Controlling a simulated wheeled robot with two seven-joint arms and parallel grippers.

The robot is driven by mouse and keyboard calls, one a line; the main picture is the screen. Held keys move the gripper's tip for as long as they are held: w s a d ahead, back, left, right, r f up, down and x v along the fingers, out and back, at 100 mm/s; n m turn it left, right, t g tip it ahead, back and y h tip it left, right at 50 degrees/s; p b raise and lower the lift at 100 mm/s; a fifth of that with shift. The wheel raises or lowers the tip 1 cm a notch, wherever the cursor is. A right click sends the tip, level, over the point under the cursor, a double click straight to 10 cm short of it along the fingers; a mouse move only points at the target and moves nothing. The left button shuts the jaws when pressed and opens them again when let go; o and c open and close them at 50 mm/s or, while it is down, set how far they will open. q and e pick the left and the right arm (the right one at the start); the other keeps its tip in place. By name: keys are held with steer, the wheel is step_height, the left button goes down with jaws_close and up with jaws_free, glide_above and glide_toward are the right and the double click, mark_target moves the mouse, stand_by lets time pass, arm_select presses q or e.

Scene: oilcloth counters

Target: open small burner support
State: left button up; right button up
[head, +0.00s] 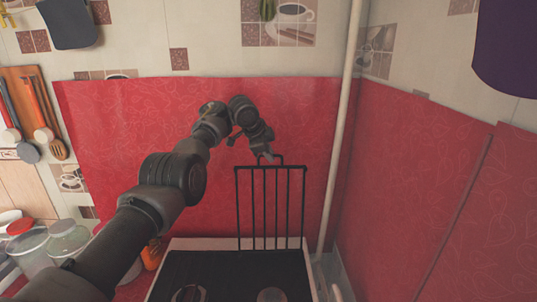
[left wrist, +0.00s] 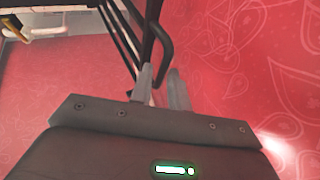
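The small burner support (head: 270,205) is a black wire grate standing upright at the back of the dark stove top (head: 235,270). A small loop sticks up from its top bar. My left gripper (head: 268,156) is at that loop, against the red wall. In the left wrist view, the two grey fingers (left wrist: 161,88) are close together with the support's black loop (left wrist: 167,42) running down between them. They look shut on it, though the contact is partly hidden. My right gripper is in neither view.
A white pipe (head: 341,130) runs vertically just right of the stove. Red oilcloth covers the walls behind and to the right. Jars (head: 68,240) stand at the left, with an orange item (head: 153,253) beside the stove.

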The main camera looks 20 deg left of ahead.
arm_select(q)
steer(key=b+v, duration=0.4)
steer(key=v, duration=0.6)
steer(key=shift+a+r, duration=0.2)
steer(key=shift+s, duration=0.15)
